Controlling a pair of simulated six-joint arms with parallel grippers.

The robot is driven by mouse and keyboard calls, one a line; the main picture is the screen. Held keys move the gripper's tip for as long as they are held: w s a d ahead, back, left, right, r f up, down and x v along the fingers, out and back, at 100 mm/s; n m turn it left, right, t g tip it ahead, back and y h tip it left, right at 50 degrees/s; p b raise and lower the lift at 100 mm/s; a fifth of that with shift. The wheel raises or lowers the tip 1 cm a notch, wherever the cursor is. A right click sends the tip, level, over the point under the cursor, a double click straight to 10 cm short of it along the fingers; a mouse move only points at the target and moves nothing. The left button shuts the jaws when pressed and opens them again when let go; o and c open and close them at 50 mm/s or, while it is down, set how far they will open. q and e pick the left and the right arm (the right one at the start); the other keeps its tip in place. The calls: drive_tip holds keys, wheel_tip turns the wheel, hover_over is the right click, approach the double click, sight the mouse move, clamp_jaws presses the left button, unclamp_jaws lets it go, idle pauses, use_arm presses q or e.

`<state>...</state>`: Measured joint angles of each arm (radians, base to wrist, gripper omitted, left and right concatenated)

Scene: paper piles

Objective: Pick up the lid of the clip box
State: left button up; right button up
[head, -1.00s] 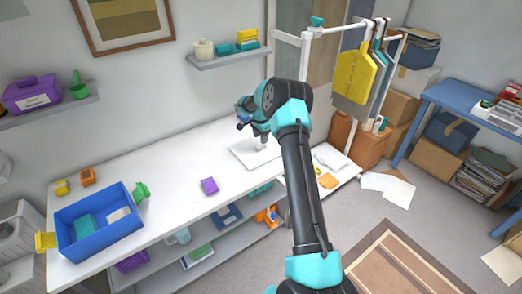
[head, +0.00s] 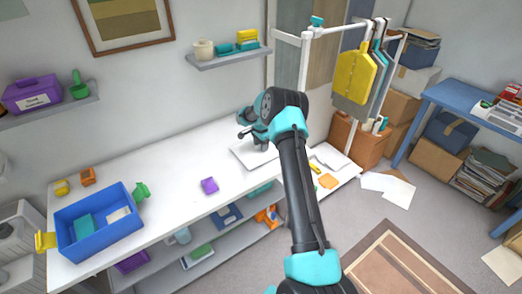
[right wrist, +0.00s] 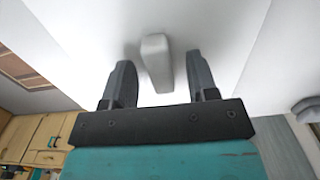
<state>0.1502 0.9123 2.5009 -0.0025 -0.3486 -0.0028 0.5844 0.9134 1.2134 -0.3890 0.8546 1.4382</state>
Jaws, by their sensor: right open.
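A flat white slab, which I take for the lid of the clip box (head: 242,153), lies at the right part of the white table in the head view. In the right wrist view, a pale upright handle (right wrist: 156,48) stands on the white lid surface (right wrist: 215,35). My right gripper (head: 262,147) is over the slab, pointing down, and partly hides it. Its two fingers (right wrist: 158,72) are apart, with the handle seen between them. I cannot tell whether a finger touches it. A box under the slab cannot be made out. My left gripper is out of view.
A blue bin (head: 103,239) with small items stands at the table's left end. White papers (head: 331,158) lie to the right of the slab. The table between bin and slab is mostly clear.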

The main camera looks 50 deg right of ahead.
drive_tip(key=shift+c, duration=0.4)
clamp_jaws()
drive_tip(key=shift+r, duration=0.1)
drive_tip(key=shift+r, duration=1.8)
drive_tip(key=s+a, duration=0.3)
drive_tip(key=a, duration=0.1)
drive_tip(key=s+a+r, duration=0.1)
drive_tip(key=s+a, duration=0.6)
drive_tip(key=a, duration=0.1)
drive_tip(key=shift+s+r, duration=0.15)
drive_tip(key=shift+s, duration=0.15)
